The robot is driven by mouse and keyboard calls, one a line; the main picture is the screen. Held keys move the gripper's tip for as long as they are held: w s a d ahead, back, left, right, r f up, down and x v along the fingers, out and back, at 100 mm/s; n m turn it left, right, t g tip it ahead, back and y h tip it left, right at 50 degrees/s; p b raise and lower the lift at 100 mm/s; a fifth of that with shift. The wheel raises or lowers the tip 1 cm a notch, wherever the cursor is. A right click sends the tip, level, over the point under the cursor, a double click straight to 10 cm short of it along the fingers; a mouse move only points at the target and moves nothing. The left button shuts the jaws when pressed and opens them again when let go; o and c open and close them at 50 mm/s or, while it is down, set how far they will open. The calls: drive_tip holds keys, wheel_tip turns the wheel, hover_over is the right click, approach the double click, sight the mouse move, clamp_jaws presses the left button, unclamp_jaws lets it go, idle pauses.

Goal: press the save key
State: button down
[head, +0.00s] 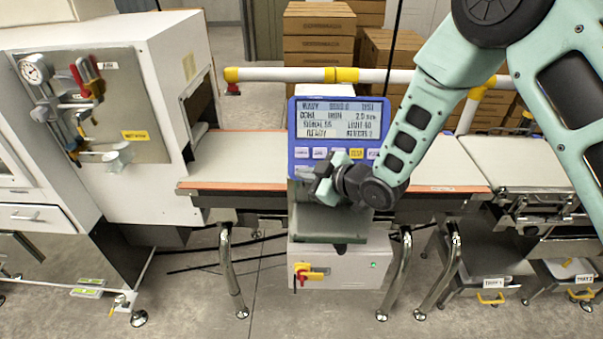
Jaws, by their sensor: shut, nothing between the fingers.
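The blue operator panel (293,130) stands in the middle of the head view, in front of the belt. Its grey screen (339,120) shows several lines of text. Under the screen is a row of keys: several white ones (302,153) and one yellow key (356,153). Key labels are too small to read, so I cannot tell which is the save key. My gripper (314,178) is shut and empty, in front of the lower part of the panel. It hides part of the lower keys; I cannot tell whether it touches one.
The belt (238,160) runs behind the panel, with a white-yellow rail (290,74) beyond it. A white cabinet (120,60) stands left. Below is a grey box with a red-yellow switch (308,272). Cartons (318,45) are stacked behind.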

drive_tip(key=shift+w+f+b, duration=0.2)
drive_tip(key=shift+w+b, duration=0.1)
drive_tip(key=shift+w, duration=0.05)
idle(0.7)
drive_tip(key=shift+s+r, duration=0.1)
drive_tip(key=shift+s, duration=0.05)
drive_tip(key=shift+s+r, duration=0.3)
drive_tip(key=shift+s, duration=0.3)
drive_tip(key=shift+s+a+r, duration=0.1)
drive_tip(key=shift+s+r, duration=0.25)
drive_tip(key=shift+s, duration=0.4)
drive_tip(key=shift+s+d+r, duration=0.1)
drive_tip(key=shift+s+r, duration=0.3)
drive_tip(key=shift+s, duration=0.35)
drive_tip(key=shift+s+a+r, duration=0.1)
drive_tip(key=shift+s+r, duration=0.25)
drive_tip(key=shift+s, duration=0.4)
drive_tip(key=shift+s+a+r, duration=0.1)
drive_tip(key=shift+s+r, duration=0.35)
drive_tip(key=shift+s, duration=0.45)
drive_tip(key=shift+s+d+r, duration=0.1)
drive_tip(key=shift+s+r, duration=0.4)
drive_tip(key=shift+s, duration=0.35)
drive_tip(key=shift+s+a+r, duration=0.1)
drive_tip(key=shift+s+r, duration=0.35)
drive_tip(key=shift+s, duration=0.45)
drive_tip(key=shift+b, duration=0.35)
